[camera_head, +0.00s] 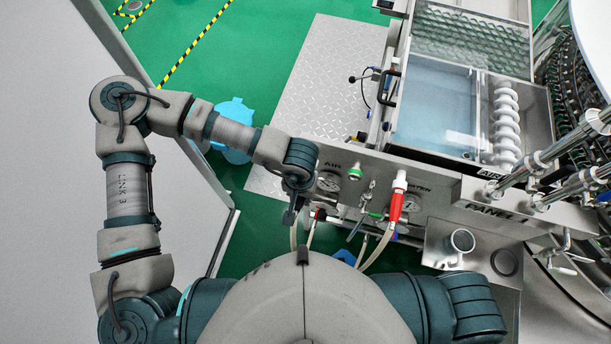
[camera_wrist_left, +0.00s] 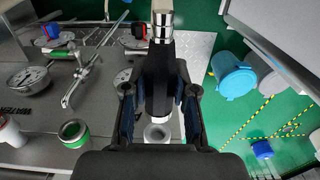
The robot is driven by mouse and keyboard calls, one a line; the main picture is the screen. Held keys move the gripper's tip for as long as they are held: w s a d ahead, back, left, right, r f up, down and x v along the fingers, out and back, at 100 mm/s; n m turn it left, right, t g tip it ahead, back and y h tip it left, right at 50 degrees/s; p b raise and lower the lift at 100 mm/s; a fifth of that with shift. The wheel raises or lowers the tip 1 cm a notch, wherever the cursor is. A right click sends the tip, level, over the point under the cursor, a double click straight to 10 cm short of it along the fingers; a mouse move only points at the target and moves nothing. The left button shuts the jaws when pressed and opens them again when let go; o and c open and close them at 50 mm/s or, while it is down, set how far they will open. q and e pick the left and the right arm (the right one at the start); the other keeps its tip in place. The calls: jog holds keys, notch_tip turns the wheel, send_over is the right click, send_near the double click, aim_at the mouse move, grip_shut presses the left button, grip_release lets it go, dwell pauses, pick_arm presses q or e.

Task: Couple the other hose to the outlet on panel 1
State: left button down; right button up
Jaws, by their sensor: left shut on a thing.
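Panel 1 (camera_head: 485,213) is a grey metal front with dials. An outlet with a green ring (camera_head: 353,172) stands on it and also shows in the left wrist view (camera_wrist_left: 73,132). To its right a red and white coupling (camera_head: 396,205) stands upright. My left gripper (camera_head: 292,214) is at the left end of the panel. In the left wrist view it is shut on a dark hose end (camera_wrist_left: 157,88) with a silver tip. A pale ring (camera_wrist_left: 157,132) shows below it; I cannot tell whether it touches. My right gripper is not in view.
Pale hoses (camera_head: 378,249) hang below the panel beside several valve handles. Dials (camera_head: 328,182) sit close to the left wrist. A light blue bin (camera_head: 235,112) stands on the green floor behind the arm.

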pick_arm(q)
jog(key=shift+s+a+b, duration=0.3)
jog(key=shift+s+b, duration=0.05)
jog(key=shift+s, duration=0.5)
jog(key=shift+s+a+b, duration=0.25)
jog(key=shift+s+b, duration=0.05)
jog(key=shift+s, duration=0.55)
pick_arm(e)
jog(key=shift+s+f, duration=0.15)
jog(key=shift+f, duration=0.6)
pick_arm(q)
jog(key=shift+s+d+b, duration=0.3)
jog(key=shift+d+b, duration=0.2)
jog(key=shift+d, duration=0.5)
jog(key=shift+s+d+b, duration=0.3)
jog(key=shift+d+b, duration=0.15)
jog(key=shift+d, duration=0.5)
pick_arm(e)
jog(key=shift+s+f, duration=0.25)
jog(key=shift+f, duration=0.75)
pick_arm(q)
jog(key=shift+d, duration=0.1)
